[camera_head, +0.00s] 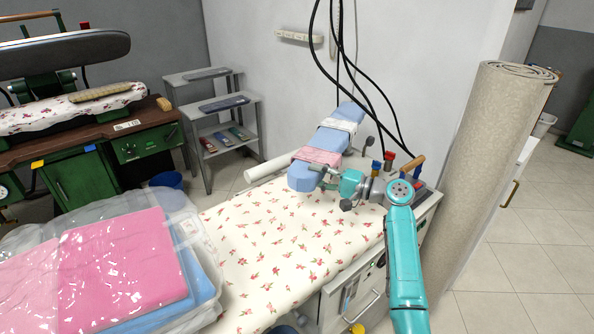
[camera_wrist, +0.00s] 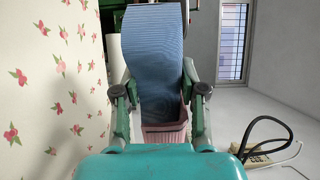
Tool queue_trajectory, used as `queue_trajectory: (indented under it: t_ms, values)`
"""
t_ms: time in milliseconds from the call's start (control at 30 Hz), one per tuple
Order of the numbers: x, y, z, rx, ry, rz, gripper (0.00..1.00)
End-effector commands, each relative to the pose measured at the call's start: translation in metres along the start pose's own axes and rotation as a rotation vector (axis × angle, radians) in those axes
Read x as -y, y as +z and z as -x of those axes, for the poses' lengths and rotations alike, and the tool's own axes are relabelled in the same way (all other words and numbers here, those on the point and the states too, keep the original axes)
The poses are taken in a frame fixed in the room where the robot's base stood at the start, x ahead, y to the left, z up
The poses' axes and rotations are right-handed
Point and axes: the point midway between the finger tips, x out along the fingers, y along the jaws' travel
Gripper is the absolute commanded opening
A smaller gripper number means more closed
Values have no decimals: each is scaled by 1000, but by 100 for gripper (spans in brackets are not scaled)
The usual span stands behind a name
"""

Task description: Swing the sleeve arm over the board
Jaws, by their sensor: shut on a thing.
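The sleeve arm (camera_head: 304,182) is a long narrow pad in blue cloth. Its near end is above the far right part of the board (camera_head: 270,240), and its other end points back toward the wall, past the board's edge. The board has a white cover with red flowers. My gripper (camera_head: 324,178) is shut on the sleeve arm near its near end, reaching in from the right. In the wrist view, the fingers of my gripper (camera_wrist: 160,92) stand on both sides of the blue pad (camera_wrist: 153,50), with a pink cloth at its lower end.
A pink cloth (camera_head: 318,156) and a white patterned cloth (camera_head: 338,125) lie across the sleeve arm. Clear-wrapped folded clothes (camera_head: 110,265) cover the board's near left. Black cables (camera_head: 365,85) hang behind the arm. A rolled carpet (camera_head: 488,170) stands at right.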

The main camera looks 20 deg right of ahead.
Motion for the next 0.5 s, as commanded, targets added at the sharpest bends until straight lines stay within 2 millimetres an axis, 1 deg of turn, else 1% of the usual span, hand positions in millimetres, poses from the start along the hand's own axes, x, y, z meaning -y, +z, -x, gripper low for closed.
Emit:
queue_trajectory:
  t_ms: [33, 200, 333, 500]
  values:
    - [0, -2, 10, 14, 0, -1, 0]
    - [-1, -5, 34, 64, 2, -2, 0]
    - [0, -6, 46, 91, 1, -1, 0]
    - [-1, -8, 55, 110, 2, -2, 0]
